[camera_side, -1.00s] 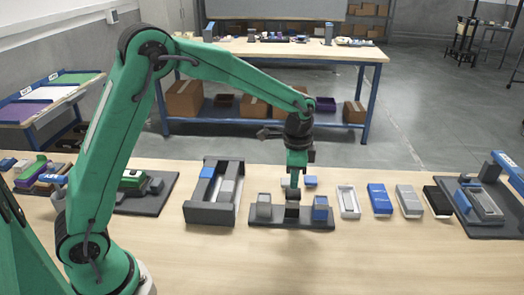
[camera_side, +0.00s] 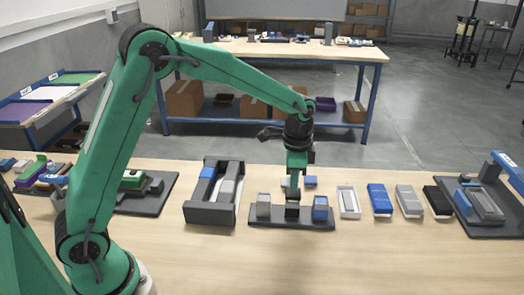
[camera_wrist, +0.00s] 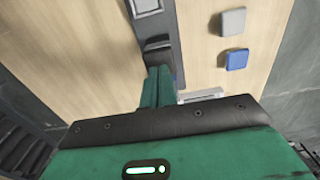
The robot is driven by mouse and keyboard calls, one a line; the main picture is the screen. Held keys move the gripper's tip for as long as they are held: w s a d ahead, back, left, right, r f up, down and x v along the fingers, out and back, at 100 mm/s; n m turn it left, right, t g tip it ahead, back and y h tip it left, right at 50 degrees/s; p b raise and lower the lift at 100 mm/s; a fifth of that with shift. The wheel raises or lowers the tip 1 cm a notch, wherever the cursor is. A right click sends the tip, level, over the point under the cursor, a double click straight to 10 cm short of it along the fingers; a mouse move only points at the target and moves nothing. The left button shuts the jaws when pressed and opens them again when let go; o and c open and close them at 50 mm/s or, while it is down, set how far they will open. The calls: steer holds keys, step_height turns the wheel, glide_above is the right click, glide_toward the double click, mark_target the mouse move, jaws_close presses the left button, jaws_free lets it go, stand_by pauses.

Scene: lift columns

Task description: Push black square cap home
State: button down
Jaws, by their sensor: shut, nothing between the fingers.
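The black square cap (camera_side: 292,196) sits on the middle column of a dark three-column base (camera_side: 265,225). It also shows in the wrist view (camera_wrist: 157,43), just beyond my fingertips. My gripper (camera_side: 293,187) is shut and empty, pointing down right over the cap. In the wrist view, the closed green fingers (camera_wrist: 158,75) reach the near side of the cap; I cannot tell whether they touch it. A grey-capped column (camera_side: 264,204) stands to the left and a blue-capped column (camera_side: 320,206) to the right. How far the cap is seated is hard to see.
Loose grey (camera_wrist: 232,21) and blue (camera_wrist: 236,60) caps lie behind the base. A dark frame holder (camera_side: 212,214) stands to the left. A white tray (camera_side: 348,201) and blue, grey and black boxes line up to the right. The front of the table is clear.

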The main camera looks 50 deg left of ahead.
mark_target(290, 192)
steer(key=shift+f, duration=0.75)
stand_by(0.6)
steer(key=shift+r, duration=0.1)
stand_by(0.5)
step_height(290, 192, up, 8)
steer(key=shift+r, duration=0.2)
stand_by(1.1)
stand_by(0.4)
steer(key=s+a+r+n+t, duration=0.35)
steer(key=s+r, duration=0.45)
steer(key=s, duration=0.5)
steer(key=s+a+f+n+t, duration=0.1)
steer(key=s+n, duration=0.4)
steer(key=s, duration=0.7)
steer(key=shift+s+a+f+t, duration=0.2)
steer(key=shift+a+t, duration=0.35)
steer(key=shift+a, duration=0.2)
